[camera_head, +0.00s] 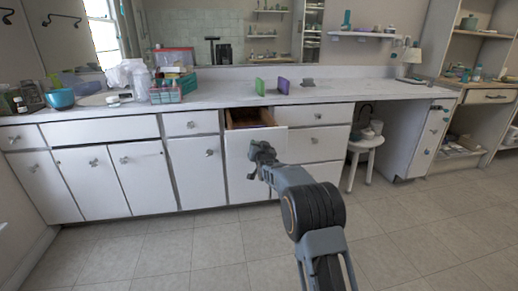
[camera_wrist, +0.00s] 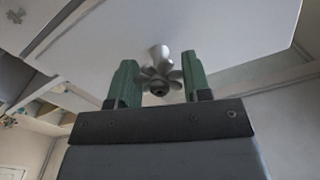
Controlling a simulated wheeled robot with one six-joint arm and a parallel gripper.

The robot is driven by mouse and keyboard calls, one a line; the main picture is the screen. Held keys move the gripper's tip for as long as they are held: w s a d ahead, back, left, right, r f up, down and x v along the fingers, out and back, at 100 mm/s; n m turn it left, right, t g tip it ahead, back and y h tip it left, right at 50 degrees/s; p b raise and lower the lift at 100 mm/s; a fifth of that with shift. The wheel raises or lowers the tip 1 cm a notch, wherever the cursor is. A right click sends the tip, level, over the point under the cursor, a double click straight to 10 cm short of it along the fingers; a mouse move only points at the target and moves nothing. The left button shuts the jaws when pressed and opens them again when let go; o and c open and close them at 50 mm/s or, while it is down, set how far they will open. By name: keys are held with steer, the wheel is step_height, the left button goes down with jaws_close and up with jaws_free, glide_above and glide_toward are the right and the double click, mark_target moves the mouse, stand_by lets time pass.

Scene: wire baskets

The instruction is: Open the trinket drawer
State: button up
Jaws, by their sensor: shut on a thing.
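The white trinket drawer (camera_head: 240,150) stands part way out of the long white cabinet in the head view, with its wooden inside (camera_head: 248,116) showing at the top. Its white front also fills the upper part of the wrist view (camera_wrist: 215,25). My gripper (camera_head: 262,158) is at the drawer front. In the wrist view, the green fingers of my gripper (camera_wrist: 160,85) stand on either side of a metal flower-shaped knob (camera_wrist: 160,72) and are shut on it. The knob is hidden by my gripper in the head view.
White drawers with knobs (camera_head: 318,116) flank it on the right, and white doors (camera_head: 195,170) on the left. The countertop (camera_head: 225,92) holds a green block, a purple block and a teal basket (camera_head: 168,92). A white stool (camera_head: 366,146) stands right. The tiled floor is clear in front.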

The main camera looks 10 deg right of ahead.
steer(key=shift+s+d, duration=0.1)
steer(key=o, duration=1)
steer(key=shift+o, duration=1.4)
steer(key=s+p, duration=0.2)
steer(key=s, duration=1.1)
steer(key=shift+s+p, duration=0.35)
steer(key=shift+s, duration=0.05)
